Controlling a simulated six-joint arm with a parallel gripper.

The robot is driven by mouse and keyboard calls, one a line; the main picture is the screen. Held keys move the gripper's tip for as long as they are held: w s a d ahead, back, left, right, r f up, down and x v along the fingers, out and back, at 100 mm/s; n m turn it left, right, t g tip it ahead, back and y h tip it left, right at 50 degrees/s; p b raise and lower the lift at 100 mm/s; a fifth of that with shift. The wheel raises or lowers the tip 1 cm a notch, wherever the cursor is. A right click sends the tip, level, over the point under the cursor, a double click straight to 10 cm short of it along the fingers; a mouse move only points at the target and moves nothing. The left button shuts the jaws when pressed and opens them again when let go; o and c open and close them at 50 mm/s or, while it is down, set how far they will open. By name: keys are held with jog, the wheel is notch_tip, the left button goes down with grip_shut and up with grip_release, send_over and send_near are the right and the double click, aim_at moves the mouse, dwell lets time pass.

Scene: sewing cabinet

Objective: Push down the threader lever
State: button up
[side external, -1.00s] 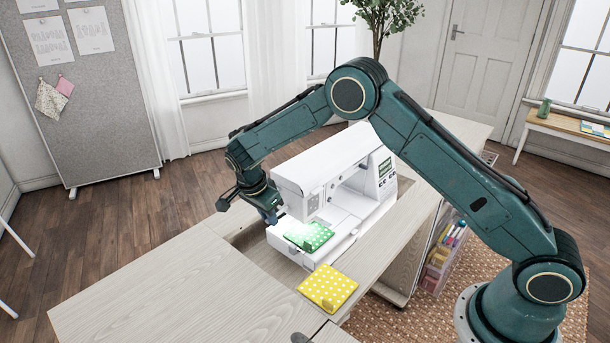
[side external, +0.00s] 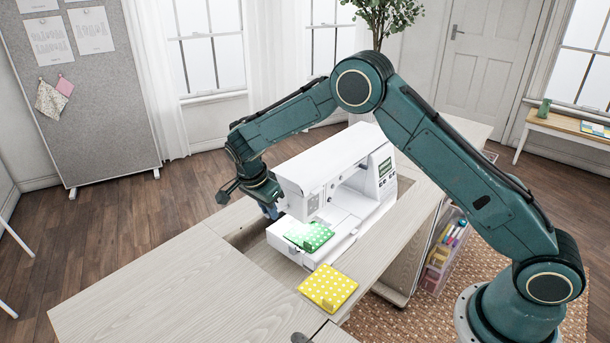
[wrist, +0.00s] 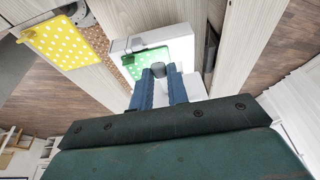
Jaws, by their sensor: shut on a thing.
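The white sewing machine (side external: 330,170) stands in the cabinet's cut-out, its work light shining on a green dotted cloth (side external: 308,236) on its bed. My gripper (side external: 271,212) is at the left end of the machine's head, partly hidden behind it. In the wrist view, its two blue fingers (wrist: 161,76) are closed around a small dark grey piece, which I take to be the threader lever (wrist: 159,69). The green cloth (wrist: 146,62) lies beyond the fingertips there. The lever cannot be made out in the side view.
A yellow dotted cloth (side external: 328,289) lies on the wooden cabinet top (side external: 160,290) in front of the machine. The cabinet top to the left is clear. The opening's edge (side external: 240,235) runs close beside the machine and below my gripper.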

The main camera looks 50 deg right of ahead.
jog(key=shift+d+r, duration=0.1)
jog(key=shift+r, duration=0.15)
jog(key=shift+d+r, duration=0.2)
jog(key=shift+r, duration=0.25)
jog(key=o, duration=0.6)
jog(key=shift+v, duration=3)
jog(key=shift+r, duration=0.1)
